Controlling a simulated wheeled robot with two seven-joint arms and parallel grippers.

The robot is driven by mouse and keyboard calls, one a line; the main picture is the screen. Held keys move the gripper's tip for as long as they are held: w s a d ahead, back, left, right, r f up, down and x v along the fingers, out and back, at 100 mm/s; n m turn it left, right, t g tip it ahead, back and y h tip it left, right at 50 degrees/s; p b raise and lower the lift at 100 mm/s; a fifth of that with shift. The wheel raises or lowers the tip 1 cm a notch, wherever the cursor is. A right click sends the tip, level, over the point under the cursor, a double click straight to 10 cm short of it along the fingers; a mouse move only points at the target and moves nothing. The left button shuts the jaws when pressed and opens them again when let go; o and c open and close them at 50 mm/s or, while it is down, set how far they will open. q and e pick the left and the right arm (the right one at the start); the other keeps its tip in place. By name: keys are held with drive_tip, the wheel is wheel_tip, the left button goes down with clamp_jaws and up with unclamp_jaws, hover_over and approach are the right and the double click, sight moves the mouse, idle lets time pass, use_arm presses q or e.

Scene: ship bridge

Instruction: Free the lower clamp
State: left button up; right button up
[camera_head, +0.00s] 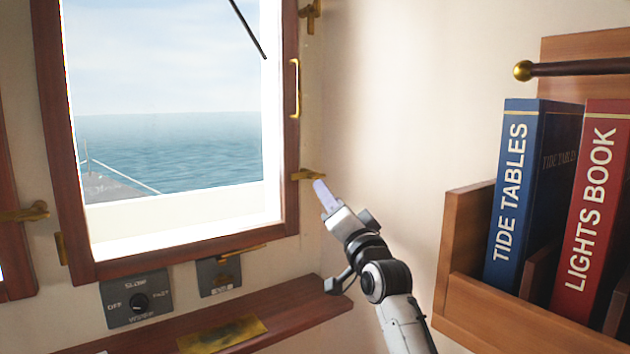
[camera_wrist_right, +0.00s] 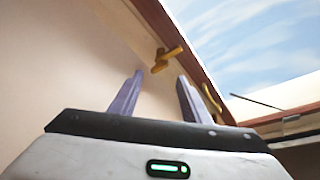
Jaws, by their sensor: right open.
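The lower clamp (camera_head: 310,174) is a small brass lever at the right edge of the wooden window frame (camera_head: 290,135). In the wrist view my right gripper (camera_wrist_right: 155,92) is open and empty. A brass clamp (camera_wrist_right: 165,58), apparently the lower one, shows beyond the gap between its fingers; no contact can be seen. My left gripper is out of view.
The upper clamp (camera_head: 312,14) and a brass handle (camera_head: 295,88) are higher on the frame's right side. A wooden ledge (camera_head: 290,318) and wiper switch panel (camera_head: 137,298) sit below. A bookshelf (camera_head: 462,240) with books stands right of my arm. The wall between is clear.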

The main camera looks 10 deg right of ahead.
sight(309, 177)
drive_tip(key=d+x, duration=0.1)
drive_tip(key=x, duration=0.8)
drive_tip(key=shift+a+p, duration=0.45)
drive_tip(key=shift+a, duration=0.05)
